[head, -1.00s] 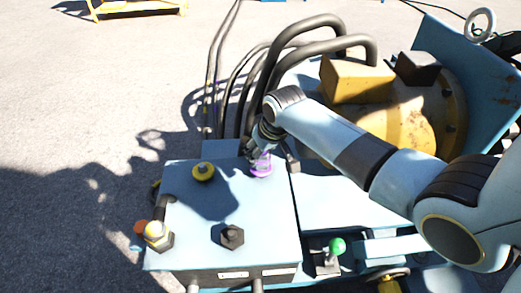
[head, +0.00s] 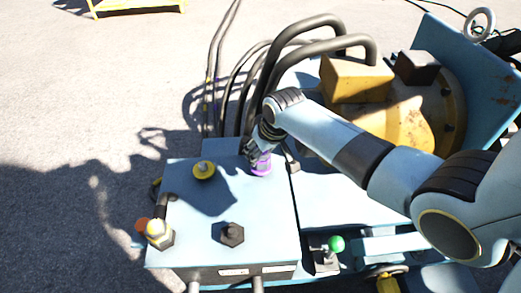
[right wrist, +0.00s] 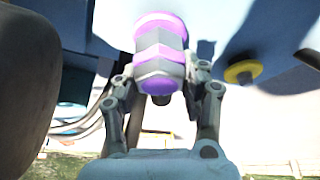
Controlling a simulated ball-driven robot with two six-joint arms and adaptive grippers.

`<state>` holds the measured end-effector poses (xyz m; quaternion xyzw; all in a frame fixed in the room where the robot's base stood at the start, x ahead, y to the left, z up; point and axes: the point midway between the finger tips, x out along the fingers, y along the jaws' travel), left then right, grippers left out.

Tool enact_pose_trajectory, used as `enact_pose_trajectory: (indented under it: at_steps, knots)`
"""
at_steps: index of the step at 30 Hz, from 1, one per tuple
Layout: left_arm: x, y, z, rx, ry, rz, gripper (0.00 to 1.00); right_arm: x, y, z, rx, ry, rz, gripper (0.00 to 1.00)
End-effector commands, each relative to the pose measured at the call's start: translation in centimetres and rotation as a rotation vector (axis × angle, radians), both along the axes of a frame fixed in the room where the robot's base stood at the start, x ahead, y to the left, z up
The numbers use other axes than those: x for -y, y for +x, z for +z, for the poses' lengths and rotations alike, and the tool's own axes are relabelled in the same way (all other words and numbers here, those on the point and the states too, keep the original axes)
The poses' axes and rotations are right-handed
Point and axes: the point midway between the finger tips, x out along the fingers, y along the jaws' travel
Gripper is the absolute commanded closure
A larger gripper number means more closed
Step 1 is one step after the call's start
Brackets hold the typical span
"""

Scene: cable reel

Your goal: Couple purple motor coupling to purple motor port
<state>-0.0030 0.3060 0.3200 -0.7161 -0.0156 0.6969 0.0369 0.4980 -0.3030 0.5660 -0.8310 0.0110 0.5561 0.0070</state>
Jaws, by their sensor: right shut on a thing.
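The purple motor coupling (right wrist: 160,65) is a hexagonal purple and silver body between the fingers of my right gripper (right wrist: 163,80), which is shut on it. Its far end is against or very close to the pale blue box top; I cannot tell whether it is seated. In the head view the purple fitting (head: 261,166) shows at the back right of the box top, with my right gripper (head: 259,150) over it. The purple motor port cannot be told apart from the coupling. My left gripper is out of view.
The pale blue box (head: 272,215) also carries a yellow port (head: 204,170) and a black fitting (head: 232,234). A green-knobbed lever (head: 336,244) stands at front right.

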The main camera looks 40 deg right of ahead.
Motion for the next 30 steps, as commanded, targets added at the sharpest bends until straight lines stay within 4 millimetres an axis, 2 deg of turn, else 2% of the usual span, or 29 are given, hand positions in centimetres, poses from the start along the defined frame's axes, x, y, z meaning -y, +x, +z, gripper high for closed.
enact_pose_trajectory:
  at_steps: [8,9,15,24,30]
  knots:
    - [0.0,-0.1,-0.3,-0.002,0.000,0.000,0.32,0.0,0.1,-0.5,0.001,0.000,0.000,0.95]
    - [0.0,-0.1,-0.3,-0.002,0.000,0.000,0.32,0.0,0.1,-0.5,0.002,0.000,0.000,0.53]
    - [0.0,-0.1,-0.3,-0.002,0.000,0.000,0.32,0.0,0.1,-0.5,0.001,0.000,0.000,0.29]
    - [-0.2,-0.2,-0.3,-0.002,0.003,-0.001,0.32,0.0,-0.1,-0.4,0.000,0.000,0.000,0.29]
    - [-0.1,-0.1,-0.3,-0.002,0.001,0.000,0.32,0.0,-1.0,1.9,0.003,0.000,0.000,0.29]
